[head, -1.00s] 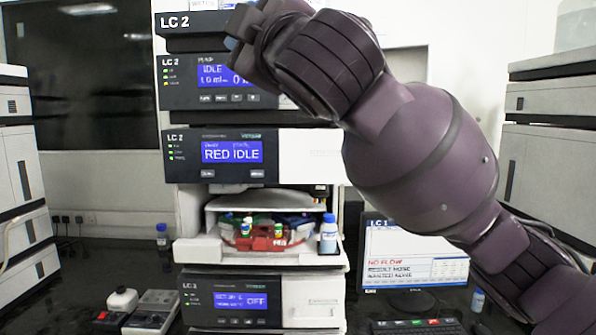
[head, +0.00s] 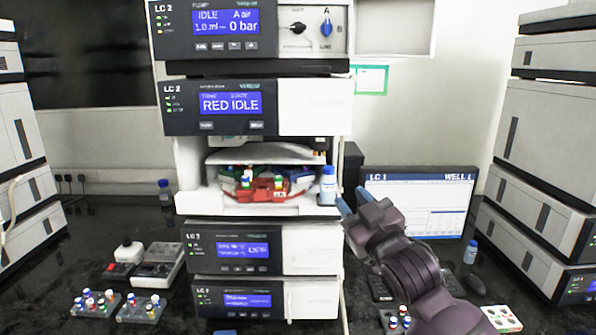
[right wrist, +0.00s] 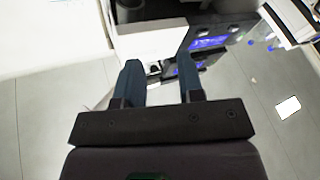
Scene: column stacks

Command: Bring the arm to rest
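My right gripper (head: 345,203) is in the head view, low and right of the LC 2 column stack, in front of the stack's right edge and the monitor. Its two blue fingers point up and left. In the right wrist view the fingers (right wrist: 160,78) stand apart with nothing between them, so the gripper is open and empty. The LC 2 stack (head: 315,108) has a lit screen reading RED IDLE. My left gripper is not in view.
A white bottle with a blue cap (head: 328,186) stands on the open bay's ledge beside a red tray (head: 262,190) with vials. Vial racks (head: 141,309) sit on the dark bench at left. A monitor (head: 418,203) stands behind my right arm. Another stack (head: 545,150) rises at right.

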